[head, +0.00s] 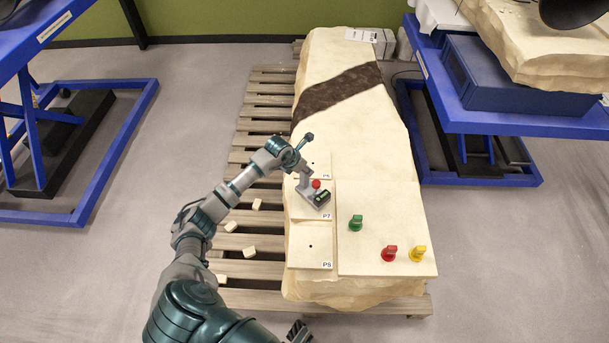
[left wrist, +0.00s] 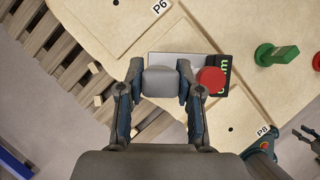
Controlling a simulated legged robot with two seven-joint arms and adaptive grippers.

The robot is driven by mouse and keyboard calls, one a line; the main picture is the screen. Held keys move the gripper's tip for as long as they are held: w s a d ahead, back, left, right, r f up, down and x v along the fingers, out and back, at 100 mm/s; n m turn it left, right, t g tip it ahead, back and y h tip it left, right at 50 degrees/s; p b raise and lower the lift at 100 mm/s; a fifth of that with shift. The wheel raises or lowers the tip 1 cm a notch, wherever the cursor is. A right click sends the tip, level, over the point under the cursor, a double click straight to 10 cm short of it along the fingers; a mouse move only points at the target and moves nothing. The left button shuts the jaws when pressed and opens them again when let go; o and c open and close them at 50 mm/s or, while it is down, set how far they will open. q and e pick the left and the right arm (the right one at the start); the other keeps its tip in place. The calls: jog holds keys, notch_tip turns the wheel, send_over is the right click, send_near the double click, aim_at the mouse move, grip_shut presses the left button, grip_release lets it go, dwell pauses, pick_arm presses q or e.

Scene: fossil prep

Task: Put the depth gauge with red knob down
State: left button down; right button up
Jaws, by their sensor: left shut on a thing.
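The depth gauge (head: 322,197) is a grey body with a dark display and a red knob (head: 316,183). It is upright at the plate labelled P7 (head: 302,212); I cannot tell whether its base touches the plate. My left gripper (head: 304,181) is shut on its grey upright part. In the left wrist view the two fingers (left wrist: 160,82) sit on either side of this grey block, with the red knob (left wrist: 210,79) just right of them. The gauge hides the middle of P7. My right gripper (head: 299,332) is at the bottom edge, its fingers unclear.
Plates P6 (head: 314,161) and P8 (head: 309,246), each with a small dark hole, flank P7. A board right of them holds green (head: 356,223), red (head: 389,254) and yellow (head: 418,254) knobbed pieces. A slatted pallet (head: 262,150) with loose pale blocks lies left.

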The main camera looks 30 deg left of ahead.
aim_at(302, 173)
pick_arm(q)
notch_tip(302, 173, down, 3)
jog(key=shift+d+r, duration=0.1)
jog(key=shift+r, duration=0.1)
jog(key=shift+f, duration=0.35)
jog(key=shift+a, duration=0.25)
jog(key=c, duration=0.8)
grip_release()
jog(key=shift+s+a+f, duration=0.1)
jog(key=shift+f, duration=0.1)
jog(key=shift+o, duration=0.2)
pick_arm(e)
jog(key=shift+w+r, duration=0.3)
jog(key=shift+r, duration=0.05)
pick_arm(q)
jog(key=shift+r, duration=0.1)
pick_arm(e)
jog(key=shift+d, duration=0.1)
